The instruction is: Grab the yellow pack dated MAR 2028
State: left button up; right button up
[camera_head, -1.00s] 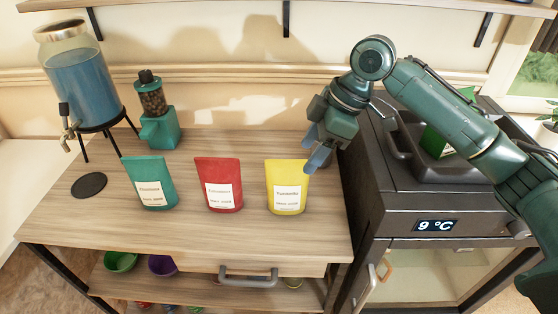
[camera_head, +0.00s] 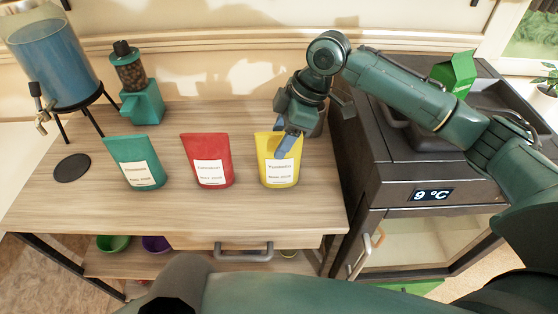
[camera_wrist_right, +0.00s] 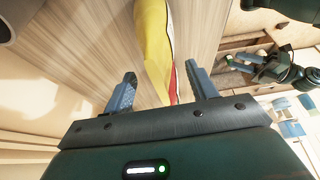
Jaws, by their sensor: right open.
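A yellow pack (camera_head: 278,172) stands upright on the wooden table, rightmost of three packs. It has a white label whose date is too blurred to read surely. My right gripper (camera_head: 287,147) is open at the pack's upper part, and its fingers hide some of the top. In the right wrist view, the open right gripper (camera_wrist_right: 163,88) has the yellow pack (camera_wrist_right: 152,45) ahead of the gap between its fingers. Whether a finger touches it I cannot tell. A green gripper, apparently my left (camera_wrist_right: 258,66), shows small in that view; its jaws are unclear.
A red pack (camera_head: 209,161) and a green pack (camera_head: 133,162) stand to the left. A coffee grinder (camera_head: 137,88) and a blue-filled dispenser (camera_head: 52,62) stand behind at left. A dark appliance (camera_head: 430,190) reading 9 °C adjoins the table at right. The table front is clear.

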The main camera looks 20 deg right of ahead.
aim_at(276, 146)
jog(key=x, duration=0.3)
jog(key=shift+a+f, duration=0.1)
jog(key=shift+f, duration=0.1)
jog(key=shift+r, duration=0.1)
grip_shut()
dwell(0.3)
